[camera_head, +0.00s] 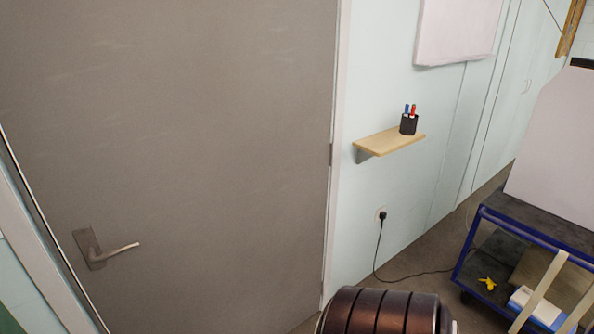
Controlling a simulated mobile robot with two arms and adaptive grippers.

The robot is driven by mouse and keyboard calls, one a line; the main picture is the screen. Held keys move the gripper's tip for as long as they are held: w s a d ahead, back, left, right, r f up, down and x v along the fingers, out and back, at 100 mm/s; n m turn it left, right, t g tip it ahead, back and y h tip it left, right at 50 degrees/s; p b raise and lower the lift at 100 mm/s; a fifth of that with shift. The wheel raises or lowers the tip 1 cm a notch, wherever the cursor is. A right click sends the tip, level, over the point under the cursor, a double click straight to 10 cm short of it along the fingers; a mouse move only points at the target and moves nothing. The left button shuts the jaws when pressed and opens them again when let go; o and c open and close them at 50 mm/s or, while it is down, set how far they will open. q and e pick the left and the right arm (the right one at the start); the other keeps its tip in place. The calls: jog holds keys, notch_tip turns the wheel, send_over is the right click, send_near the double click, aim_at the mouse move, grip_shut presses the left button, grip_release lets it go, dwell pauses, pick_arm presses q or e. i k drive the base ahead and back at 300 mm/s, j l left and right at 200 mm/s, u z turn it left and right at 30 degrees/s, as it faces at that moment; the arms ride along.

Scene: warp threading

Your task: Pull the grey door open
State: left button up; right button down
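The grey door (190,120) fills the left half of the head view and appears shut in its white frame. Its silver lever handle (122,249) sits on a plate (90,248) near the door's left edge, at the lower left, and points right. A hinge (331,155) shows on the right edge. The bottom of the door is cut off by the picture's edge. Neither of my grippers is in view, and nothing touches the handle.
A dark brown ribbed cylinder (385,312) shows at the bottom centre, partly cut off. A wooden shelf (375,143) with a pen cup (408,125) is right of the door. A blue cart (533,237) stands at the right. A cable (377,255) runs from a socket across the floor.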

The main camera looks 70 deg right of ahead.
aim_at(198, 134)
jog(key=z, duration=1.7)
jog(key=u, duration=0.2)
